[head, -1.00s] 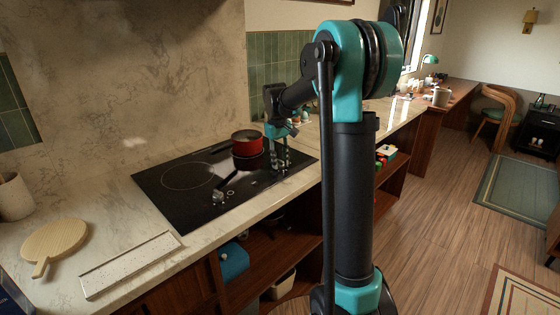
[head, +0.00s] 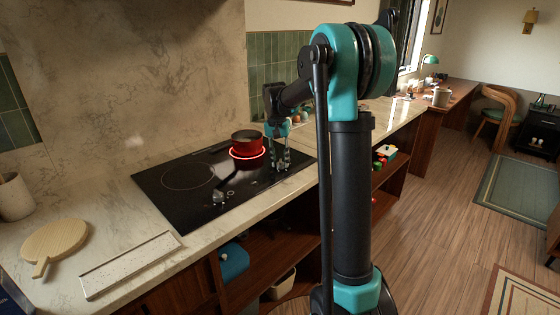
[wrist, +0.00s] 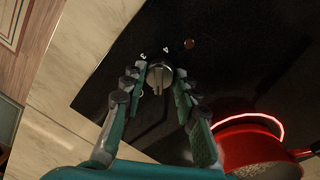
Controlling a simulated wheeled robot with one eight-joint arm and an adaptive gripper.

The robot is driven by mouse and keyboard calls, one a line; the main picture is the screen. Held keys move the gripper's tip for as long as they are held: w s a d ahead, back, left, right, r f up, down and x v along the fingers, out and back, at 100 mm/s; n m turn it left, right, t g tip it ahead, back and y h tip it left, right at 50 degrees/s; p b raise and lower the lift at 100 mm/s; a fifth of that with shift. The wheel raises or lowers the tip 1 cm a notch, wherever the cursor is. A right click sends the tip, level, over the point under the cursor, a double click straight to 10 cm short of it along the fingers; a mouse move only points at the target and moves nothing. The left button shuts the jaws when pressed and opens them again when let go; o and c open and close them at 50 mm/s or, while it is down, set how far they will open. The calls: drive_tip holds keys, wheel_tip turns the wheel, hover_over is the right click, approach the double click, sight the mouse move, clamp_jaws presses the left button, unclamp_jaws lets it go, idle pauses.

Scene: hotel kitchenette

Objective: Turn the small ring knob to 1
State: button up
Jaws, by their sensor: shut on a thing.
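The small ring knob (wrist: 159,76) is a round grey-metal knob on the black cooktop (head: 180,205). In the wrist view it sits between the fingertips of my gripper (wrist: 160,72), which is shut on it. White digits, seemingly 3 and 4, show beside its upper edge; no clear 1 is visible. A raised grip bar runs across the knob toward the bottom of the picture. In the head view my gripper (head: 280,163) points down at the right part of the cooktop, and its fingers hide the knob. A glowing red ring (head: 247,154) shows around the red pot's base.
The red pot (head: 247,142) stands close to my gripper; it also shows in the wrist view (wrist: 262,150). A wooden board (head: 55,242) and a pale slab (head: 130,265) lie on the counter at left.

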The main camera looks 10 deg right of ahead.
sight(278, 163)
drive_tip(key=shift+m, duration=1.1)
drive_tip(key=o, duration=1.2)
drive_tip(key=shift+c, duration=0.2)
wheel_tip(278, 163, up, 12)
drive_tip(key=shift+w+a, duration=0.3)
drive_tip(key=shift+a, duration=0.05)
